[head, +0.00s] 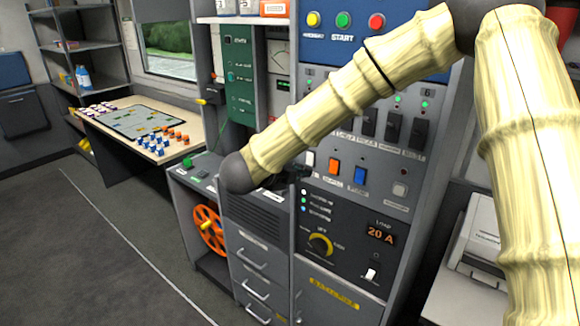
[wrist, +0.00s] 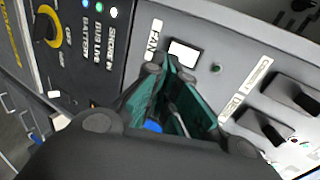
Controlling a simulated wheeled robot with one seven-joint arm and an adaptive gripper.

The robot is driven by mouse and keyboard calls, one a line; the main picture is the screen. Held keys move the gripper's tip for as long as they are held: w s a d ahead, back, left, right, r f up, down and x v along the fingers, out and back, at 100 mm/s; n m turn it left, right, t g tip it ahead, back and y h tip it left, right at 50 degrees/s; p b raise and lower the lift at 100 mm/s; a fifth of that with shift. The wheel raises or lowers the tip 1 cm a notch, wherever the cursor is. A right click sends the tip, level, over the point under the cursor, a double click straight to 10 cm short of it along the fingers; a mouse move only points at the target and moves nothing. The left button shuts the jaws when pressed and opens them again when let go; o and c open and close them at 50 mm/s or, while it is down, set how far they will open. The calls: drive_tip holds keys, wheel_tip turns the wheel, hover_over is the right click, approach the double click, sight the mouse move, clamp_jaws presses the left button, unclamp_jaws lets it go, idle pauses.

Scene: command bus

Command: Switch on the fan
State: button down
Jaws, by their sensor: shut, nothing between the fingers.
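The white rocker switch (wrist: 184,53) with the FAN label (wrist: 154,40) beside it is on the grey panel in the wrist view. A small dark lamp (wrist: 215,68) sits by it. In the head view a white switch (head: 310,158) shows just above my gripper (head: 300,172), at the left end of the rocker row. In the wrist view my gripper (wrist: 174,66) has its green fingers together at the tips, very close to the switch's lower edge. Whether they touch it I cannot tell. Nothing is held. The switch's set position is unclear.
An orange switch (head: 335,166), a blue switch (head: 361,174) and a grey-white switch (head: 400,189) share the row. Black breakers (head: 392,126) stand above. A yellow knob (head: 320,244) and the 20 A display (head: 381,234) are below. Open floor lies left.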

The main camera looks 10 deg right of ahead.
sight(315, 166)
drive_tip(key=shift+w+d+f+p, duration=0.15)
drive_tip(key=shift+w+d+p, duration=0.15)
drive_tip(key=shift+w+d, duration=0.4)
drive_tip(key=shift+w+d+f+p, duration=0.15)
drive_tip(key=shift+w+d+p, duration=0.25)
drive_tip(key=shift+d, duration=0.45)
drive_tip(key=shift+w, duration=0.1)
drive_tip(key=shift+f+b, duration=0.1)
drive_tip(key=shift+b, duration=0.2)
drive_tip(key=shift+w+d+f+t+h+b, duration=0.25)
drive_tip(key=shift+h+b, duration=0.25)
drive_tip(key=shift+b, duration=0.6)
drive_tip(key=shift+t+b, duration=0.25)
drive_tip(key=shift+b, duration=0.55)
drive_tip(key=shift+d, duration=0.1)
